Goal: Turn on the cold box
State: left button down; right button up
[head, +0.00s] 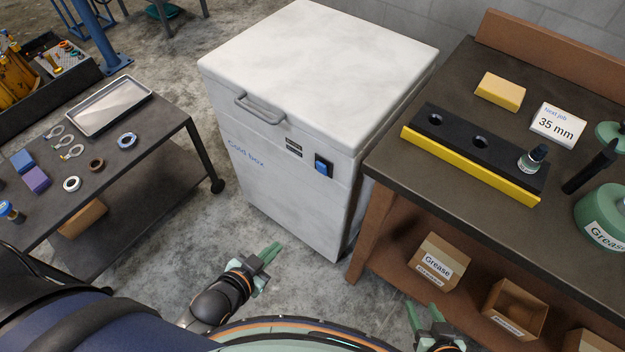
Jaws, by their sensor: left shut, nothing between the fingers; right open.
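The cold box (262,172) is a white chest with a closed lid (318,62) and a grey handle (259,108) on its front. Blue lettering on its front reads "Cold box". I cannot tell whether the switch is on. My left gripper (268,256) is shut and empty, below and in front of the box, apart from it. My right gripper (424,317) is open at the bottom edge, partly cut off, in front of the right bench.
A workbench (431,83) stands close to the box's right side, with cardboard boxes (438,262) on its lower shelf. A wheeled table (150,125) with a metal tray and rings stands at left. Grey floor (225,222) is clear before the box.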

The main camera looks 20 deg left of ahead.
pick_arm(q)
jog(key=w+a+f+m+t+h+b, duration=0.2)
jog(key=w+m+t+b, duration=0.5)
jog(key=m+b, duration=0.6)
jog(key=w+f+m+h, duration=0.1)
jog(key=w+m+h, duration=0.1)
jog(key=m, duration=0.2)
jog(key=shift+w+a+m+t+h, duration=0.15)
jog(key=shift+w+m+t+h, duration=0.15)
jog(key=shift+t, duration=0.1)
pick_arm(e)
notch_tip(320, 180, down, 11)
jog(key=w+a, duration=0.1)
jog(key=a, duration=0.1)
jog(key=shift+w+a+n+y, duration=0.3)
jog(key=shift+n+y, duration=0.1)
pick_arm(q)
jog(key=shift+f, duration=0.1)
jog(key=b, duration=0.2)
send_near(320, 167)
jog(key=x, duration=0.5)
jog(key=shift+w, duration=0.35)
jog(key=shift+w+d, duration=0.3)
jog(key=shift+w, duration=0.2)
pick_arm(e)
jog(key=shift+w+d+f, duration=0.1)
jog(key=shift+f, duration=0.05)
